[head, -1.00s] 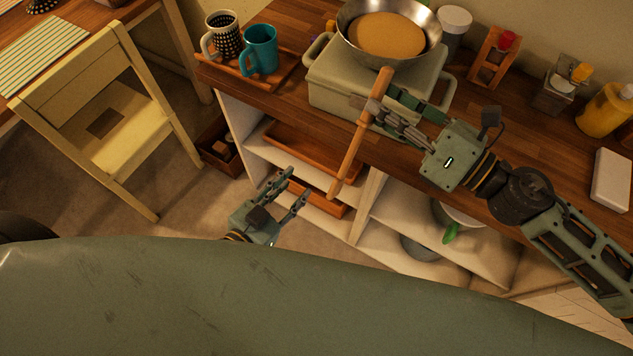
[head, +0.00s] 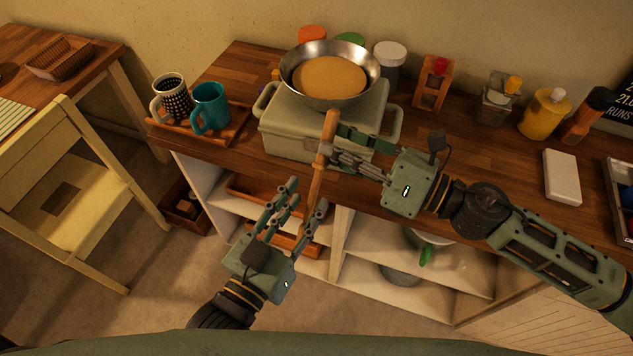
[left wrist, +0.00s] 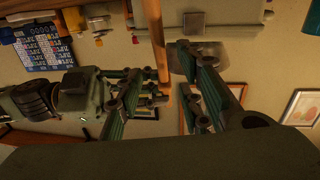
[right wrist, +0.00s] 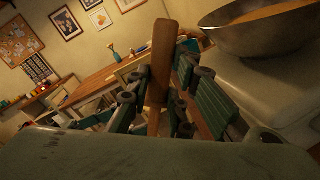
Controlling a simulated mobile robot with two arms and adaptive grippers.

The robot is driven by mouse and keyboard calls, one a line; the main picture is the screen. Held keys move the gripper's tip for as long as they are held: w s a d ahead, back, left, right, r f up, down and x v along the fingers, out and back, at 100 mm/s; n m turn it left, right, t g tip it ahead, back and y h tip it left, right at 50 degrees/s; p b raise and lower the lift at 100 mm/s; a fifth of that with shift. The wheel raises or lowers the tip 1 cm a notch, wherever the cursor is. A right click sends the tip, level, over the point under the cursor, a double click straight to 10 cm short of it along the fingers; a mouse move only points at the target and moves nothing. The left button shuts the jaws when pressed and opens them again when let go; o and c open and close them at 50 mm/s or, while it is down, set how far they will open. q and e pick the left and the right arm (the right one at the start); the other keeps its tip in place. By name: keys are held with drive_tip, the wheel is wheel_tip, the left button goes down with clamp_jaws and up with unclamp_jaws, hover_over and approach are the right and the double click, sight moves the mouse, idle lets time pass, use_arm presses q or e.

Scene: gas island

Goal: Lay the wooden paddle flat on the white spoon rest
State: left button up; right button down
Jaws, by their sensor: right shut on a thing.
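The wooden paddle (head: 320,165) is held upright, slightly tilted, in front of the counter edge. My right gripper (head: 332,158) is shut on its upper part; the paddle also shows between the fingers in the right wrist view (right wrist: 162,60). My left gripper (head: 308,193) is open below, its fingers near the paddle's lower part. In the left wrist view the paddle (left wrist: 159,40) appears between the spread fingers; I cannot tell if they touch it. The paddle's lower end is partly hidden by my left fingers. A white rectangular piece, likely the white spoon rest (head: 562,177), lies at the counter's right.
A pan (head: 330,75) with a pancake sits on a pale green stove (head: 290,133) just behind the paddle. Two mugs stand on a wooden tray (head: 160,128) at left. A yellow bottle (head: 543,115) and jars stand behind the white piece. Shelves (head: 400,250) are below.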

sight(315, 189)
use_arm(q)
drive_tip(key=x, duration=0.6)
drive_tip(key=shift+s, duration=0.1)
clamp_jaws()
use_arm(e)
drive_tip(key=c, duration=1.5)
unclamp_jaws()
